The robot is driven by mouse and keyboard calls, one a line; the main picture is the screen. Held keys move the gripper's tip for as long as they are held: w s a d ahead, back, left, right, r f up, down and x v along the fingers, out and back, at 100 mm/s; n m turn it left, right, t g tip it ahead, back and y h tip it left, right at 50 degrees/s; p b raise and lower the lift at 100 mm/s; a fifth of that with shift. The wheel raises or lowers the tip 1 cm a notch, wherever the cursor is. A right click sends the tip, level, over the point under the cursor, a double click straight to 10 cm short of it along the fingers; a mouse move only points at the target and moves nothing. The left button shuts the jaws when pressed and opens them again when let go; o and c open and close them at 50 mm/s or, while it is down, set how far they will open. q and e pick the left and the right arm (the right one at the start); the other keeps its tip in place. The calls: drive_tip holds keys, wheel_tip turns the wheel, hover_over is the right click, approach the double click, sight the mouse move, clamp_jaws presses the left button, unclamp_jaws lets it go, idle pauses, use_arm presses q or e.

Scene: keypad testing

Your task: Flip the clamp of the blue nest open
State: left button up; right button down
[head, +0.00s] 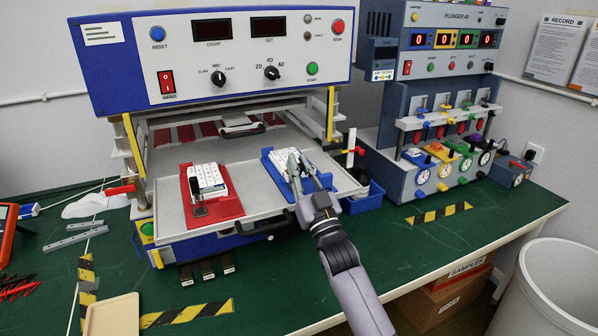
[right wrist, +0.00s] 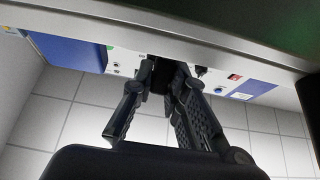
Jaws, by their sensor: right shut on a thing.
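The blue nest (head: 272,165) sits on the right part of the grey sliding tray, with a white keypad (head: 281,160) in it. My right gripper (head: 305,170) reaches in from the front and is over the near part of this nest. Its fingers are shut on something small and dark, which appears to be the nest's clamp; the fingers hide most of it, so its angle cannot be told. In the right wrist view, the fingers (right wrist: 163,78) point away with a dark part between their tips. My left gripper is not in view.
The red nest (head: 228,207) with its own keypad and clamp is to the left on the tray (head: 175,222). A blue bin (head: 368,199) is to the right. The tester's blue housing (head: 115,60) overhangs behind. The plunger machine (head: 395,110) stands farther right.

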drive_tip(key=c, duration=1.6)
unclamp_jaws()
drive_tip(key=shift+o, duration=0.2)
drive_tip(key=v, duration=1.2)
